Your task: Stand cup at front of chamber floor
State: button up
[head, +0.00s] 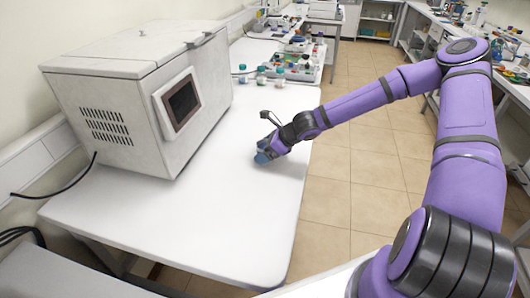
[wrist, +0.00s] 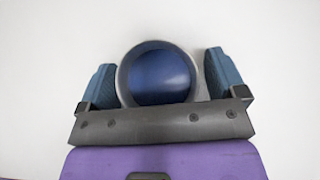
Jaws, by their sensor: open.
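The cup (wrist: 160,78) shows round, with a pale rim and a dark blue inside, in the middle of the wrist view. My gripper (head: 264,154) is low at the white table's right side in the head view. Its two blue fingers stand open on either side of the cup, with a narrow gap showing at each side. In the head view I cannot tell the cup apart from the blue fingers. The white box-like chamber (head: 140,95) stands on the left part of the table, with its lid down and a dark screen on one face. Its floor is hidden.
The white table (head: 225,220) is bare between the chamber and my gripper. Small bottles (head: 279,76) and a tray (head: 305,68) of items stand behind at the table's far end. A tiled aisle (head: 330,195) runs along the right. Cables hang at the left.

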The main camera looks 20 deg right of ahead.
jog(key=c, duration=1.2)
jog(key=shift+o, duration=0.2)
jog(key=shift+r, duration=0.1)
